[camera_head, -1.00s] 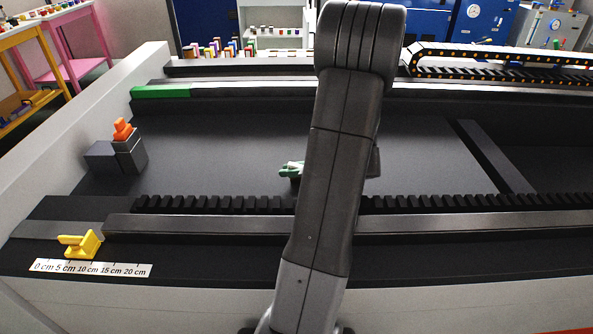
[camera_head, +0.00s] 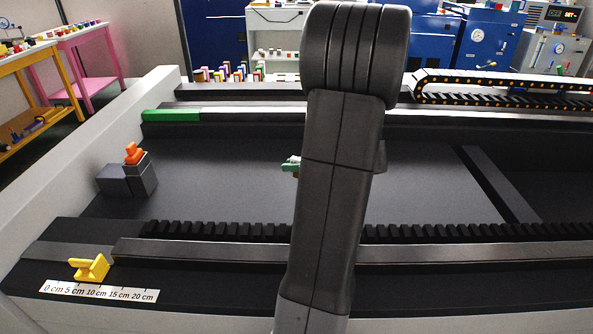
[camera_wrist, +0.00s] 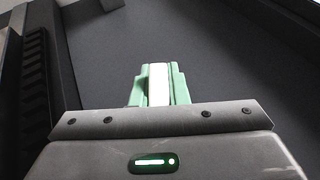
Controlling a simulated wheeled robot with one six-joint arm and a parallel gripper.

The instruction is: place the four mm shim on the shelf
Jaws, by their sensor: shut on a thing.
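My gripper (camera_wrist: 157,85) shows in the wrist view with its green fingers shut on a pale flat piece (camera_wrist: 158,88), which looks to be the shim. Its thickness cannot be read. In the head view my green fingertips (camera_head: 290,163) stick out left of my dark arm, over the dark machine bed; the rest of the gripper and the held piece are mostly hidden. A white shelf unit (camera_head: 275,20) with small items on it stands at the back, partly behind my arm.
An orange piece (camera_head: 134,154) sits on a grey block (camera_head: 142,178) at the bed's left. A yellow piece (camera_head: 91,268) stands by the centimetre scale (camera_head: 100,291). A toothed rail (camera_head: 220,232) crosses the front. Pink (camera_head: 85,45) and yellow (camera_head: 40,62) tables stand far left.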

